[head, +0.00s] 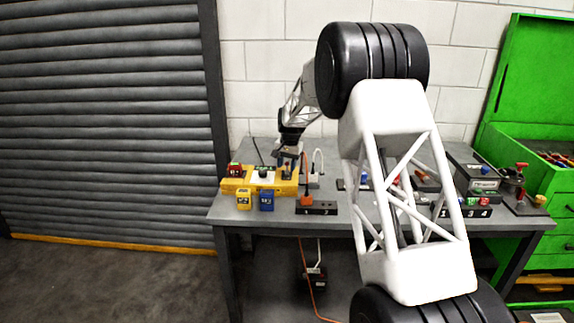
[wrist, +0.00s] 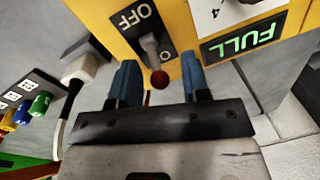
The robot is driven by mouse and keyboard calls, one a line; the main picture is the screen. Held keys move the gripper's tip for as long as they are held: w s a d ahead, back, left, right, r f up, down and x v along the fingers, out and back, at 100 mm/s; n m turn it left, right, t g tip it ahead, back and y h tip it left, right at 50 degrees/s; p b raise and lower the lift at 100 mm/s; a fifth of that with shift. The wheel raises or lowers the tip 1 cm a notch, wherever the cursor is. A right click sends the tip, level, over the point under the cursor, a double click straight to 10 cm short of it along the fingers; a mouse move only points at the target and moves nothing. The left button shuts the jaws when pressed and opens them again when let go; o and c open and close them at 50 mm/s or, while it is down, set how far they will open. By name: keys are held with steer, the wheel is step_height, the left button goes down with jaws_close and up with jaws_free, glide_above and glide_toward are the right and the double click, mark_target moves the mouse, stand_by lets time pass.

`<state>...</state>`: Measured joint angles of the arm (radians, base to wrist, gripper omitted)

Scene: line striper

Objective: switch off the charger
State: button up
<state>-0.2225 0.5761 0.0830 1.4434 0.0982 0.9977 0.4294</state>
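The yellow charger (head: 284,187) stands on the left part of the workbench. In the wrist view its yellow face (wrist: 181,18) fills the top, with a lit green FULL display (wrist: 243,40) and an OFF label beside a black switch plate. A grey toggle lever (wrist: 150,45) with a dark red tip (wrist: 159,79) rises from that plate. My gripper (wrist: 160,68) is open, its two blue fingers either side of the lever tip with gaps showing. In the head view my gripper (head: 288,152) is above the charger's right end. I cannot tell which position the lever is in.
A yellow battery (head: 243,199) and a blue battery (head: 267,201) stand before the charger. An orange plug and cable (head: 306,201) and a black socket strip (head: 318,209) are to its right. My arm hides the bench's middle. A green toolbox (head: 545,150) is at right.

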jaws_close()
steer(key=shift+s+r+t, duration=0.1)
steer(key=shift+s+t, duration=0.05)
steer(key=shift+t, duration=0.25)
steer(key=shift+s+r+t, duration=0.1)
steer(key=shift+s+t, duration=0.35)
steer(key=shift+t, duration=0.75)
steer(key=shift+s+t, duration=0.3)
steer(key=shift+t, duration=0.65)
steer(key=shift+s+t, duration=0.3)
steer(key=shift+t, duration=0.65)
steer(key=shift+s, duration=0.1)
steer(key=shift+o, duration=0.2)
jaws_free()
